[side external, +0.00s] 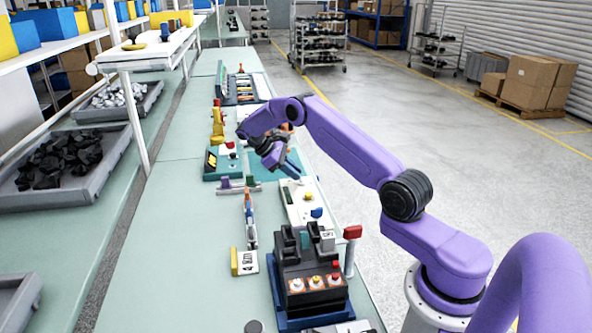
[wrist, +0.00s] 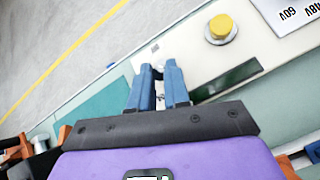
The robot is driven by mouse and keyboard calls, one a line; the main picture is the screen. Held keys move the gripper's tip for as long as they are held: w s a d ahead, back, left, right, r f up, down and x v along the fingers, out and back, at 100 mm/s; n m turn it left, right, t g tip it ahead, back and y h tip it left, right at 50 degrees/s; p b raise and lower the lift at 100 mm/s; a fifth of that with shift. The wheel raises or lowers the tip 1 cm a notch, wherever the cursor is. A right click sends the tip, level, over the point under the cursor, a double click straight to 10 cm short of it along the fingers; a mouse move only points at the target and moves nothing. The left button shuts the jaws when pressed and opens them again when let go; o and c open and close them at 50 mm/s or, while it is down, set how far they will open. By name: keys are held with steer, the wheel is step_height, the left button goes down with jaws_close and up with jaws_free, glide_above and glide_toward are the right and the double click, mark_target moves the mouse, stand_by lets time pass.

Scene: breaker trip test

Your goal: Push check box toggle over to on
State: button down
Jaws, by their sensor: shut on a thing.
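The check box is a long white panel (side external: 296,213) on the bench, with a yellow button (side external: 308,196) and a blue knob (side external: 316,212). The wrist view shows its white top (wrist: 190,58), the yellow button (wrist: 220,28) and a dark green strip (wrist: 228,80). My gripper (wrist: 159,70) has its blue fingers close together at the panel's end, shut on a small dark piece that looks like the toggle (wrist: 158,73). The fingers mostly hide it, so its on or off position cannot be told. In the side view my gripper (side external: 295,172) points down at the panel's far end.
A black breaker unit (side external: 300,262) on a blue base stands nearer the camera, with a red-topped post (side external: 351,240) beside it. A teal box with a red button (side external: 229,158) stands left of my gripper.

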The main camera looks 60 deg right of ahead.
steer(key=shift+w+a+f+g+h, duration=0.1)
steer(key=shift+w+a+g+h, duration=0.1)
steer(key=shift+g+h, duration=0.1)
stand_by(0.4)
steer(key=c, duration=1.1)
jaws_free()
steer(key=v, duration=0.7)
steer(key=shift+w+a, duration=0.15)
steer(key=shift+a, duration=0.1)
